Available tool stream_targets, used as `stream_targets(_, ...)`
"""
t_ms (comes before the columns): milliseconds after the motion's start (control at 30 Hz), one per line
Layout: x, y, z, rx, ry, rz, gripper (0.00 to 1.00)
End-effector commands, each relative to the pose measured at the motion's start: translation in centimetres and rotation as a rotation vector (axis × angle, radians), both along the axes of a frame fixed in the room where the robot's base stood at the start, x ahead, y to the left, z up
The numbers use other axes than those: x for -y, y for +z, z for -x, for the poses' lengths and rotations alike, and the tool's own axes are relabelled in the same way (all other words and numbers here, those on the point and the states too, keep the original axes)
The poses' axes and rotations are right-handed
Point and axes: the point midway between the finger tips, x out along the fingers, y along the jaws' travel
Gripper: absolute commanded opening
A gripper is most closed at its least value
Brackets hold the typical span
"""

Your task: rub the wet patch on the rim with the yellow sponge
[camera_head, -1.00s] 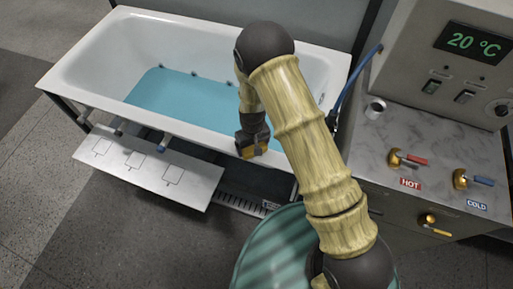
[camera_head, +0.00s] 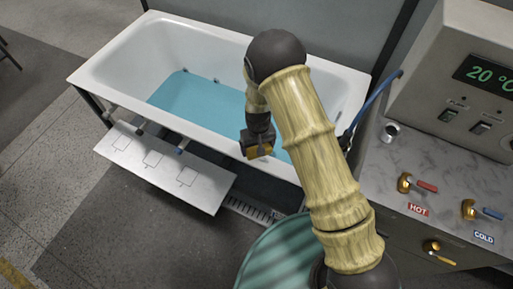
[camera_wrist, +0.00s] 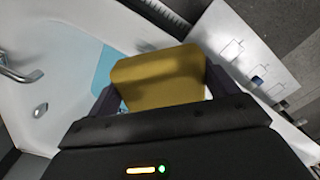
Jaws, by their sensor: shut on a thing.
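The yellow sponge (camera_wrist: 158,78) is held between the two fingers of my gripper (camera_wrist: 163,92) in the wrist view. In the head view my gripper (camera_head: 257,144) is at the tub's front rim (camera_head: 208,137), toward its right end, with the sponge (camera_head: 260,151) at its tip. I cannot tell whether the sponge touches the rim. The bathtub (camera_head: 110,62) is white and holds blue water (camera_head: 190,95). I cannot make out the wet patch; the sponge and gripper cover part of the rim.
A white panel (camera_head: 165,170) with square outlines juts out below the front rim. A counter (camera_head: 385,165) with hot (camera_head: 415,184) and cold (camera_head: 480,211) levers stands at the right. A green round thing (camera_head: 275,250) is in front. Open floor lies at the left.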

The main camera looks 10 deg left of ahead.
Motion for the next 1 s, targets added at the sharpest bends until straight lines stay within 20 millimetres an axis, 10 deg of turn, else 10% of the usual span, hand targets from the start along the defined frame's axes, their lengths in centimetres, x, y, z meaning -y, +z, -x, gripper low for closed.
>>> stream_targets(1000,0.1,2.3,-0.1,0.0,-0.002,0.0,0.61)
